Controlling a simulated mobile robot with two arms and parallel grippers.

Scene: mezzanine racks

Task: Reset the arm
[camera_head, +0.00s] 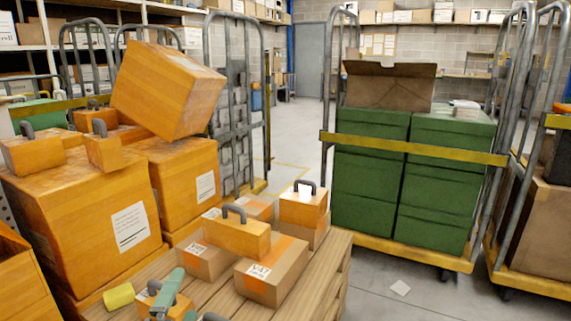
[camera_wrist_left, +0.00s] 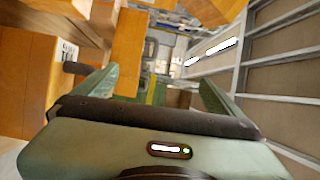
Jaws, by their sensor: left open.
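My left gripper (camera_head: 168,293) shows at the bottom of the head view as a pale green piece, low over the near end of the wooden pallet (camera_head: 332,262). In the left wrist view its two green fingers stand wide apart, and the space between them (camera_wrist_left: 158,88) is empty. Small orange boxes with grey handles are close by, one (camera_head: 237,236) just beyond the gripper. Whether the gripper touches anything is unclear. My right gripper is not in view.
Large orange boxes (camera_head: 82,215) crowd the left, with a tilted one (camera_head: 166,90) on top. A cart of green boxes (camera_head: 370,170) stands right, behind a yellow bar (camera_head: 415,149). A yellow cylinder (camera_head: 119,297) lies at the pallet's left. Clear floor (camera_head: 440,297) shows at lower right.

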